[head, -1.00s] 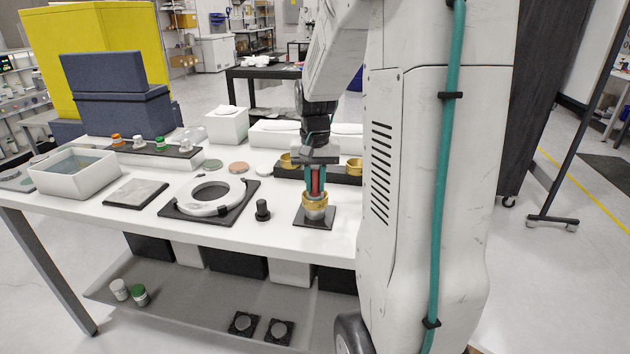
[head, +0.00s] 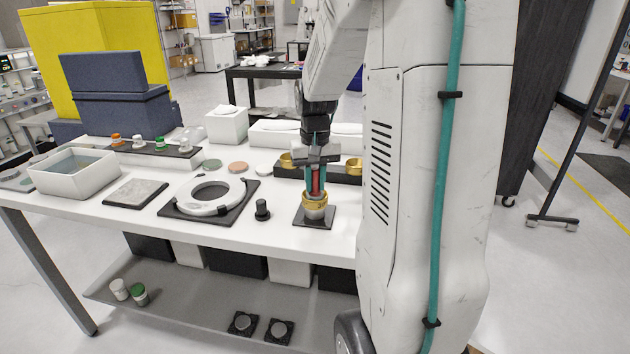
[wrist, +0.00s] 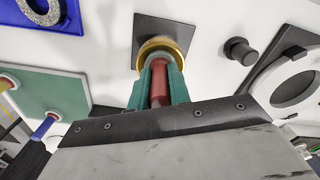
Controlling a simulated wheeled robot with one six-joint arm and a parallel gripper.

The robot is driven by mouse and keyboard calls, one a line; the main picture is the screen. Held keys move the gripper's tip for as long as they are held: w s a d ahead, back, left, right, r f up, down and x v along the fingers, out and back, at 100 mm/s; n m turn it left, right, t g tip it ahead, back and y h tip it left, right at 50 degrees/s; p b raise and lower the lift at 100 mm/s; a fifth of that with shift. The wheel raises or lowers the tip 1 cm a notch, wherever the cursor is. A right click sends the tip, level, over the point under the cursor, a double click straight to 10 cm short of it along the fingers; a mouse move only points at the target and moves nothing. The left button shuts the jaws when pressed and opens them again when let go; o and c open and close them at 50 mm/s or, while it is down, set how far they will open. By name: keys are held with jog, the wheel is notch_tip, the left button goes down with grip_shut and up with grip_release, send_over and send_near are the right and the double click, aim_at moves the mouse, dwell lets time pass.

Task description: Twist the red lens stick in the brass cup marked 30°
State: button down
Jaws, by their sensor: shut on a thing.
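The red lens stick (head: 316,180) stands upright in a brass cup (head: 315,200) on a dark square base (head: 314,221) near the table's front edge. My gripper (head: 316,186) points straight down with its teal fingers shut on the stick, one on each side. In the wrist view the red stick (wrist: 158,84) shows between the teal fingers, and the brass cup's rim (wrist: 162,47) lies just beyond the fingertips. The fingers hide part of the stick. I cannot read any degree mark on the cup.
A dark rack with brass cups (head: 354,166) stands just behind. A small black knob (head: 262,210) and a white ring on a dark plate (head: 216,206) lie to the left. A white water tray (head: 75,176) is at the far left. My own column blocks the right.

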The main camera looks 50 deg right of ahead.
jog(key=n, duration=0.3)
jog(key=m, duration=0.9)
jog(key=shift+f, duration=0.1)
jog(key=n, duration=0.4)
